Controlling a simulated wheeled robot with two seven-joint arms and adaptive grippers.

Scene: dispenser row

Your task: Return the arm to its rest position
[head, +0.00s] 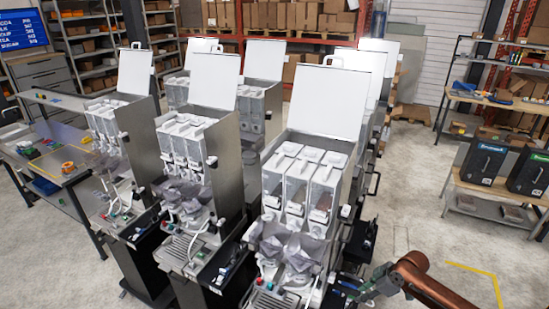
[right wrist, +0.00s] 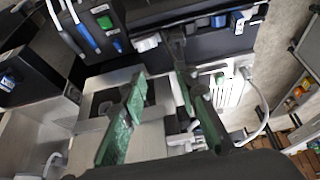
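My right arm, orange-brown (head: 415,275), comes in at the lower right of the head view. Its gripper (head: 358,287) is beside the lower right side of the nearest dispenser machine (head: 300,190). In the right wrist view the gripper's (right wrist: 160,78) two green-padded fingers stand apart with nothing held between them. Metal and dark machine parts lie beyond the fingers; I cannot tell whether they touch. My left arm and gripper do not show.
Other dispenser machines (head: 190,170) stand in rows to the left and behind. A workbench (head: 60,165) is at the left. Black cases (head: 483,162) stand on a table at the right. Bare floor (head: 420,190) lies between that table and the machines.

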